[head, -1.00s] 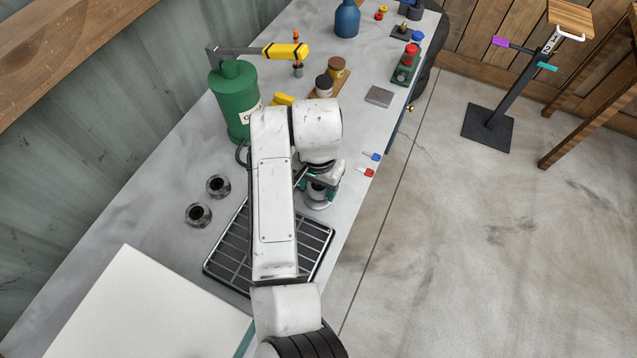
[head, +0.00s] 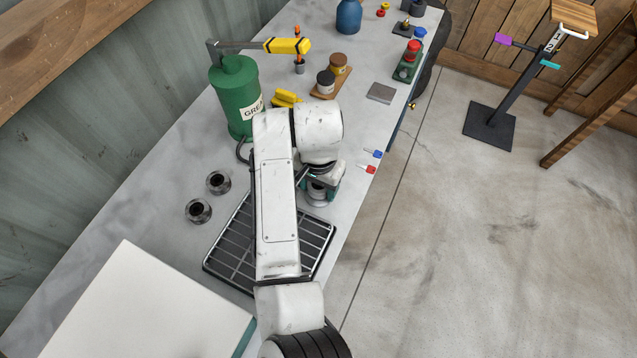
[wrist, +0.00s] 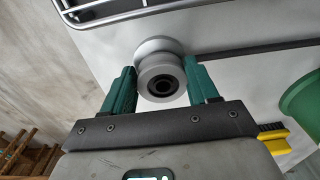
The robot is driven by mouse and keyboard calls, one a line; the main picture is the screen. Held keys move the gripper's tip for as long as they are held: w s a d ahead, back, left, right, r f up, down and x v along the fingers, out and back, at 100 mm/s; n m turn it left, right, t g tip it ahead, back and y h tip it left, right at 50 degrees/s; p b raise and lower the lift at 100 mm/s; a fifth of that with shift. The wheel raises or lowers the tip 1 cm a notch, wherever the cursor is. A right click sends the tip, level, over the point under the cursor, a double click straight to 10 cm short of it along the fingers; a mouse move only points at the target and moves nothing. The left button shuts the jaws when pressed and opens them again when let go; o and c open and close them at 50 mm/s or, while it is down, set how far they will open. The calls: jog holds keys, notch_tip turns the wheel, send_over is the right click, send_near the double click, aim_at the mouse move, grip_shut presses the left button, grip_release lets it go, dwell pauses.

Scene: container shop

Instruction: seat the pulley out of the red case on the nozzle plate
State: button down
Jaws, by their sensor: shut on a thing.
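The pulley's round face and dark centre hole point toward the camera. A wider pale disc shows directly behind that face; I cannot tell whether it is the pulley's far flange or a separate part. In the head view the pulley (head: 317,200) is partly hidden by my wrist. I cannot make out the red case or a clear nozzle plate.
The wire rack (head: 228,262) lies beside my arm. Two dark spools (head: 218,182) stand left of it. A green can (head: 236,97), a jar board (head: 330,83) and a grey block (head: 381,93) stand farther back. Red and blue tools (head: 367,168) lie near the right edge.

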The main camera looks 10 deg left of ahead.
jog(key=c, duration=0.5)
grip_release()
jog(key=shift+d+f, duration=0.15)
jog(key=shift+f, duration=0.55)
jog(key=o, duration=0.3)
jog(key=shift+r, duration=0.15)
notch_tip(320, 180, up, 11)
jog(key=shift+a+b, duration=0.2)
jog(key=shift+b, duration=0.2)
